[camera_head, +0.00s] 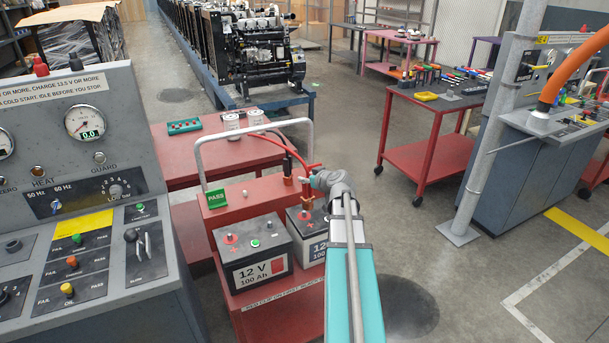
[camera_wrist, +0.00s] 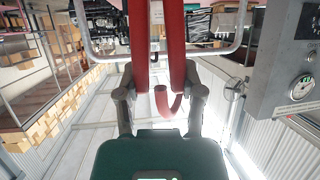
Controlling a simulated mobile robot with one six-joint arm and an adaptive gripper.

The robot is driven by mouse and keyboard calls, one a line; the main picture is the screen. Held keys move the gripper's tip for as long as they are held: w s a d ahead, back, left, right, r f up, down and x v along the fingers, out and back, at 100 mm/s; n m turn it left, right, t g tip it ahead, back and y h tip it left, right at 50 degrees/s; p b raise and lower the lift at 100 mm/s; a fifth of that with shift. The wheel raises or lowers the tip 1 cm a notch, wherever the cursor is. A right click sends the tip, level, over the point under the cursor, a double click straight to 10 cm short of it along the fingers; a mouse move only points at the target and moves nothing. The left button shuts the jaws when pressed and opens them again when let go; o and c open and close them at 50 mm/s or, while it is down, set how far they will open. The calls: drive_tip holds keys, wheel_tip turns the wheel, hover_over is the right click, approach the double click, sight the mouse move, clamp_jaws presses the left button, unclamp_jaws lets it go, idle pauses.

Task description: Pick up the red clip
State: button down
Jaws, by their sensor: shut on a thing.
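My gripper (camera_head: 321,180) is above the right one of two batteries on the red cart. In the wrist view my gripper (camera_wrist: 160,92) has its fingers on either side of the two red handles of the red clip (camera_wrist: 177,55), shut on them. In the head view the red clip (camera_head: 306,186) shows just left of my gripper, over the right battery (camera_head: 306,236). Its red cable (camera_head: 270,141) arcs off to the left. Whether the clip's jaws touch a battery post cannot be told.
The left battery (camera_head: 252,252), marked 12 V, stands beside the right one. A metal hoop handle (camera_head: 253,125) rises over the cart (camera_head: 239,204). A grey control console (camera_head: 85,190) is close on the left, and a grey post (camera_head: 496,130) stands to the right.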

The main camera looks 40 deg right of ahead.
drive_tip(key=a+r+p+v, duration=0.1)
drive_tip(key=p+v, duration=0.3)
drive_tip(key=v, duration=0.7)
drive_tip(key=shift+w+a, duration=0.25)
drive_tip(key=shift+a, duration=0.5)
